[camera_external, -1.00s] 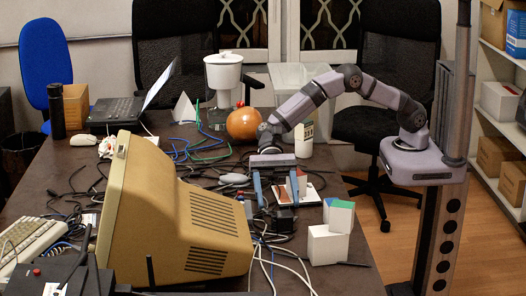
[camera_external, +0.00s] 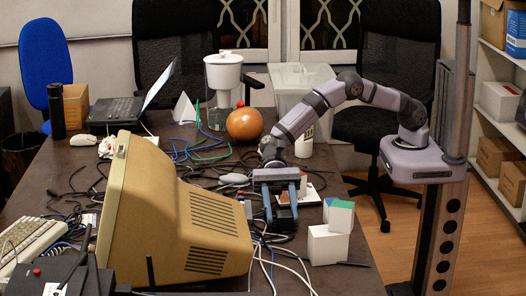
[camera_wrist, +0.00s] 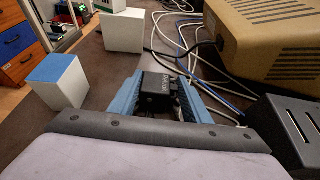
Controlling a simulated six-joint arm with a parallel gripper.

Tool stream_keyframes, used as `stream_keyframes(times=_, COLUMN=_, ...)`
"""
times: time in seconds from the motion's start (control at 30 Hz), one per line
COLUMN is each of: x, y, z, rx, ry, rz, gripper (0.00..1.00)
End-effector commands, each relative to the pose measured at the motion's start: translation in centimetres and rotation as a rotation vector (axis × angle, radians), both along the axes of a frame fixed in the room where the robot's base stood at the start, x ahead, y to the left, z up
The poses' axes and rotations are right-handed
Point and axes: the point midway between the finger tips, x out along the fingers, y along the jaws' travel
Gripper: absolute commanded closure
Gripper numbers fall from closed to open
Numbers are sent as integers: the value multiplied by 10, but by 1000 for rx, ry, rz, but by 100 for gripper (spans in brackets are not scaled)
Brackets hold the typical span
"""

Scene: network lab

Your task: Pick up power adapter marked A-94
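A black power adapter (camera_wrist: 157,84) with white lettering sits between my two blue fingers in the wrist view. The lettering is too small to read with certainty. The left finger lies close along the adapter's left side; whether the right finger touches it is not clear. In the external view my gripper (camera_external: 281,212) points down at the table among dark adapters and cables, just left of the white blocks. The fingers and tabletop hide much of the adapter there.
White blocks with coloured tops (camera_external: 328,243) stand close to the right of my gripper. A beige monitor (camera_external: 180,215) is to the left. Loose cables (camera_external: 282,262) lie around the adapters. An orange ball (camera_external: 244,124) and a white-lidded pitcher (camera_external: 223,90) stand farther back.

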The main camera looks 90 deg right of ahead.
Motion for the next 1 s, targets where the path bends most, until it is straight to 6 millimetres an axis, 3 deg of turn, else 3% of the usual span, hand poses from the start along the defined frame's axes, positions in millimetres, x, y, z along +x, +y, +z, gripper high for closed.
stream_keyframes(times=0.03, x=0, y=0, z=0, rx=0, ry=0, rz=0, gripper=73)
stream_keyframes(times=0.1, x=0, y=0, z=0, rx=0, ry=0, rz=0, gripper=83)
stream_keyframes(times=0.47, x=0, y=0, z=8, rx=2, ry=-3, rz=0, gripper=83)
stream_keyframes(times=1.0, x=0, y=0, z=87, rx=2, ry=-3, rz=0, gripper=83)
